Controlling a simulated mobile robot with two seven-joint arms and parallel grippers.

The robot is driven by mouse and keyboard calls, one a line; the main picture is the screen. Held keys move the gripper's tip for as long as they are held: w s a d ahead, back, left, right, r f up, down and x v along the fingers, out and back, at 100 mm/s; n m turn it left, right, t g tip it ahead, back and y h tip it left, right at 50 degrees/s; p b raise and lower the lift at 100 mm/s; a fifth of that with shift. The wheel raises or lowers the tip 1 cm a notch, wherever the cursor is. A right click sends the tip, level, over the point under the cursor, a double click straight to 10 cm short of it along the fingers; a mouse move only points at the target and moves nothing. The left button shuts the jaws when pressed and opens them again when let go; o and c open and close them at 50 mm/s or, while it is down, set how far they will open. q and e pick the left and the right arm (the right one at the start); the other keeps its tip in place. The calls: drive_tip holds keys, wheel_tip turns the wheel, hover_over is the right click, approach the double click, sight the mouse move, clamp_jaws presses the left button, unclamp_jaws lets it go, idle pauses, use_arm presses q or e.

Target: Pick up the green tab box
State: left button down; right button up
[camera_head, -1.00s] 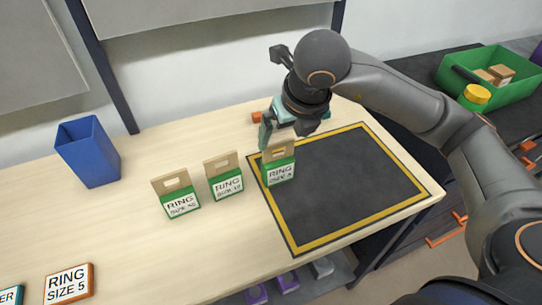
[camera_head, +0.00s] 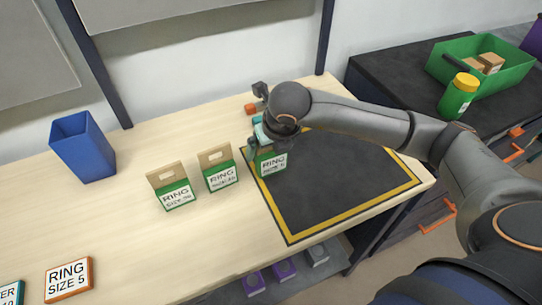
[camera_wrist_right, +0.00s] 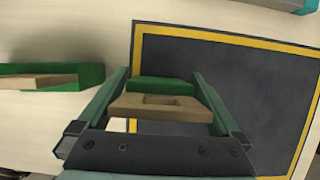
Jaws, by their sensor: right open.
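Three green boxes with tan cardboard handle tabs and white RING labels stand on the table. One green tab box (camera_head: 273,166) stands at the left edge of the black mat. The others are a middle box (camera_head: 221,172) and a left box (camera_head: 173,190). My right gripper (camera_head: 266,150) is open, low over the box at the mat and hiding its tab. In the right wrist view, this box's tan tab (camera_wrist_right: 160,108) lies between the two open fingers (camera_wrist_right: 158,78), with gaps at both sides. A neighbouring box (camera_wrist_right: 50,78) is left of the fingers. My left gripper is not in view.
The yellow-bordered black mat (camera_head: 335,195) is otherwise clear. A blue bin (camera_head: 83,148) stands at the back left. RING SIZE 5 sign (camera_head: 68,278) lies front left. A green crate (camera_head: 512,68) and yellow-lidded green bottle (camera_head: 458,96) are on the dark counter at right.

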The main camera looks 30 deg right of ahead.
drive_tip(key=c, duration=1.1)
drive_tip(key=shift+r, duration=0.15)
drive_tip(key=shift+r, duration=0.55)
drive_tip(key=s+d+r+b, duration=0.1)
drive_tip(key=s+d+r, duration=0.1)
drive_tip(key=s+r, duration=0.1)
drive_tip(key=s+d+r+b, duration=0.1)
drive_tip(key=s+d+r, duration=0.2)
drive_tip(key=s+r, duration=0.1)
drive_tip(key=s+d+r+b, duration=0.1)
drive_tip(key=s+d+r, duration=0.2)
drive_tip(key=s+r, duration=0.1)
drive_tip(key=shift+s+d+r, duration=0.1)
drive_tip(key=shift+s+r, duration=0.15)
drive_tip(key=shift+r, duration=0.1)
